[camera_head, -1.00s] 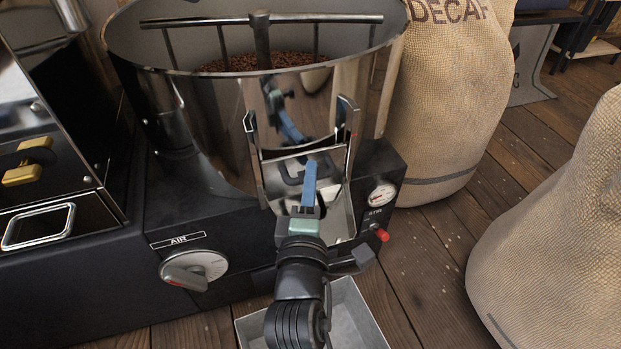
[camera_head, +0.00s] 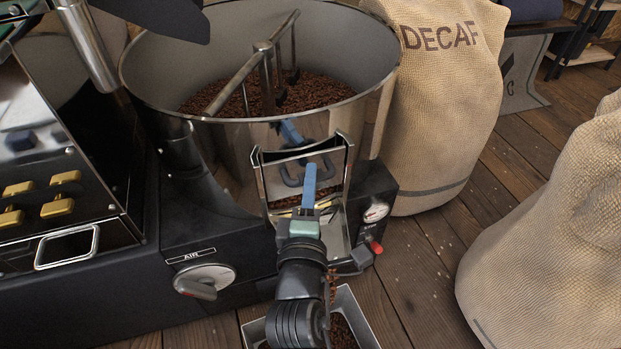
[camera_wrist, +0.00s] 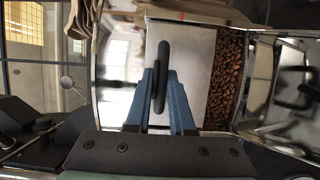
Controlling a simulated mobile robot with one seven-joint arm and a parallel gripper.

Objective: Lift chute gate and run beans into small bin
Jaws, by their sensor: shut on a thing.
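The metal chute gate (camera_head: 334,176) stands between two upright rails on the front of the round cooling drum. My gripper (camera_head: 309,186) is shut on the gate's dark handle, which shows between the blue fingers in the wrist view (camera_wrist: 162,72). The gate is raised, and brown beans (camera_wrist: 232,75) show in the opening along its edge. Beans also fall below the chute, beside my wrist. The small grey bin (camera_head: 362,318) stands on the floor under the chute with beans inside. My arm hides part of the bin and chute.
The drum (camera_head: 225,100) holds many beans under a stirring bar (camera_head: 240,78). An AIR dial (camera_head: 205,280), a gauge (camera_head: 376,213) and a red knob (camera_head: 376,248) are on the black base. A DECAF sack (camera_head: 440,110) and another sack (camera_head: 545,250) stand at the right.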

